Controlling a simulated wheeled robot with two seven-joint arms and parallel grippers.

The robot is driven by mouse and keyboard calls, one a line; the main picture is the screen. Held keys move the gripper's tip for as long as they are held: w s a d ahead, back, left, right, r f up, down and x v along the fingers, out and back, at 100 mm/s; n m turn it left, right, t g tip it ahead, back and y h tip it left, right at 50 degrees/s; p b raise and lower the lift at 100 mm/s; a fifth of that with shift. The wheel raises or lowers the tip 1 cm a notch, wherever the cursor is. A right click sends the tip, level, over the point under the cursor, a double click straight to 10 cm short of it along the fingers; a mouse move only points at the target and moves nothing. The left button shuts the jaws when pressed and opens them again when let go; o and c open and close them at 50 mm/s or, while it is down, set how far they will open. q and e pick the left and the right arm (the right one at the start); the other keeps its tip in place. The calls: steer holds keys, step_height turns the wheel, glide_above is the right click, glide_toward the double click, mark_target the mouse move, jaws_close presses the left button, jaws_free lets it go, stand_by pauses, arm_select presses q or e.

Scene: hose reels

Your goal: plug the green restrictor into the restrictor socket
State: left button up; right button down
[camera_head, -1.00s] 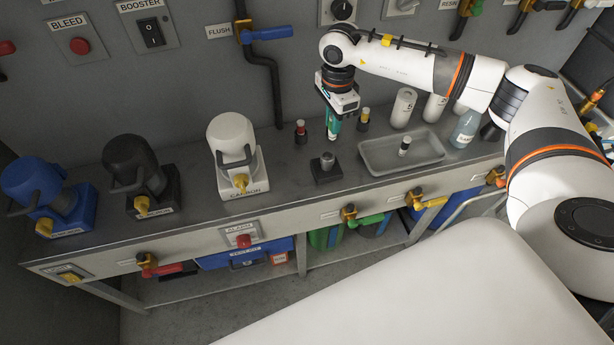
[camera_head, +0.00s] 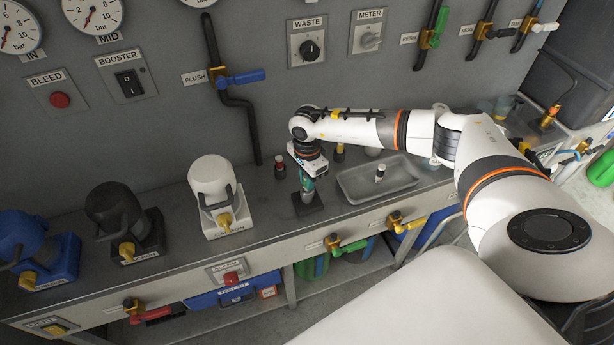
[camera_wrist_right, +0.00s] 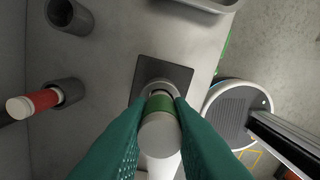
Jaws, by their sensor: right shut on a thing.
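The green restrictor (camera_wrist_right: 160,104) has a pale round cap and sits between the green fingers of my right gripper (camera_wrist_right: 160,130). The gripper is shut on it. In the head view my right gripper (camera_head: 307,186) points down at the restrictor socket (camera_head: 306,204), a dark square base on the bench. In the wrist view the socket's base plate (camera_wrist_right: 150,68) and part of its round collar show just beyond the restrictor's far end. The restrictor is lined up closely with the collar; I cannot tell whether its tip is inside. My left gripper is not in view.
A red restrictor (camera_wrist_right: 44,100) stands in a holder beside an empty holder (camera_wrist_right: 68,14). A shallow grey tray (camera_head: 352,193) with a small dark, white-topped piece (camera_head: 380,173) lies to the right. A white caisson unit (camera_head: 212,185) stands left. The bench front edge is close.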

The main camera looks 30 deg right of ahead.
steer(key=shift+f, duration=0.15)
steer(key=c, duration=1.3)
jaws_free()
steer(key=shift+r, duration=0.6)
step_height(320, 180, up, 11)
steer(key=b, duration=0.3)
steer(key=shift+r, duration=0.15)
steer(key=shift+a, duration=0.1)
